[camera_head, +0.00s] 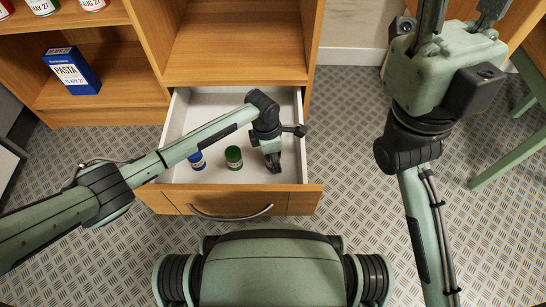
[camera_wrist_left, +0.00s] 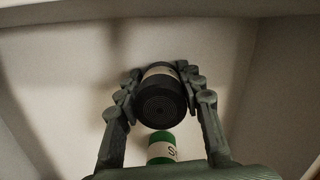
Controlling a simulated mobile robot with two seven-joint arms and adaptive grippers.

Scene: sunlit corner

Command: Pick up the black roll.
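The black roll (camera_wrist_left: 160,105) has a ribbed round end and a pale band. In the left wrist view it lies between the two fingers of my left gripper (camera_wrist_left: 160,80), which press against its sides. In the head view my left gripper (camera_head: 274,162) reaches down into the open drawer (camera_head: 235,105), and the roll cannot be made out there. I cannot tell whether the roll touches the drawer floor. My right gripper (camera_head: 462,12) points away at the top right, its fingers spread, with the tips cut off by the frame.
A pasta box (camera_head: 72,70) sits on the shelf at left.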

